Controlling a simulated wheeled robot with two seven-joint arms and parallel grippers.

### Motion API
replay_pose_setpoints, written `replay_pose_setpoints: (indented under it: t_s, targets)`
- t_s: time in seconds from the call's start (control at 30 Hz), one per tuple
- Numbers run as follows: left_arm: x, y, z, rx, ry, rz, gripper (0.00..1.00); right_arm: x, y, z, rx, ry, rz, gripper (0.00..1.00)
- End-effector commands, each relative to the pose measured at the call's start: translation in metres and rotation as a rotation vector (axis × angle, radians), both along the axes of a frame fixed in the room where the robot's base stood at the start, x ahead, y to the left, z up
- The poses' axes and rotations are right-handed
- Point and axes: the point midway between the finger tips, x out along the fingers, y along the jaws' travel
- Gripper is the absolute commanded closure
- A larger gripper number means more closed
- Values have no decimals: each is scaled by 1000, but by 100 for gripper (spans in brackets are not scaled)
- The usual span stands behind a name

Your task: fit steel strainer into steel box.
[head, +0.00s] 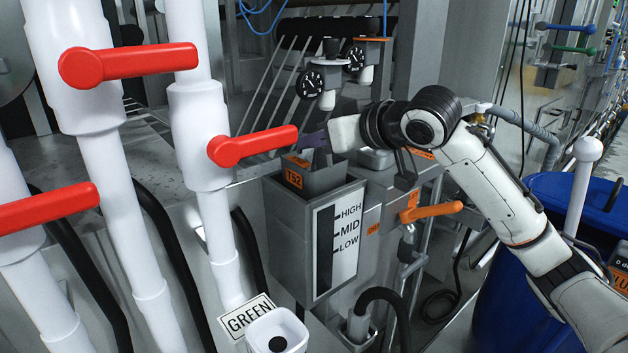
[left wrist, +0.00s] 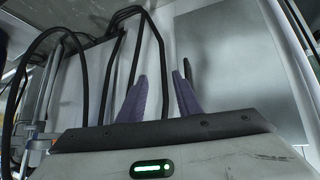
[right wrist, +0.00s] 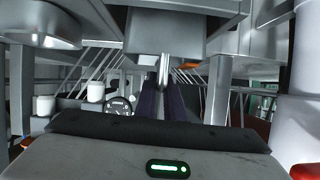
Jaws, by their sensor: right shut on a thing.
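The steel box (head: 285,235) stands in the middle of the head view, with a HIGH/MID/LOW level plate on one face. The right wrist view shows the purple fingers (right wrist: 163,100) on the handle and the grey strainer (right wrist: 165,32) beyond. My left gripper (left wrist: 165,92) is open and empty, beside a pale panel.
White pipes with red valve levers (head: 255,146) stand close on the left of the box. An orange lever (head: 432,212) and piping are on its right. Gauges (head: 310,84) rise behind. A blue drum (head: 515,290) stands at lower right. Black hoses (left wrist: 110,70) hang near my left gripper.

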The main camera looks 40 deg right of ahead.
Motion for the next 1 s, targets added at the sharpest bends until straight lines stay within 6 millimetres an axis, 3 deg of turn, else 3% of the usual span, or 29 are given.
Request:
replay_pose_setpoints:
  t_s: [0.4, 0.83, 0.9, 1.0]
  targets:
    - [4, -2, -6, 2, -8, -7, 69, 0, 0, -50, 2, -3, 0, 100]
    - [10, -3, -1, -1, -25, -8, 69, 0, 0, -56, 2, -4, 0, 100]
    - [10, -3, -1, -1, -23, -8, 69, 0, 0, -56, 2, -3, 0, 81]
    - [9, -3, -2, -1, -21, -9, 69, 0, 0, -56, 2, -3, 0, 72]
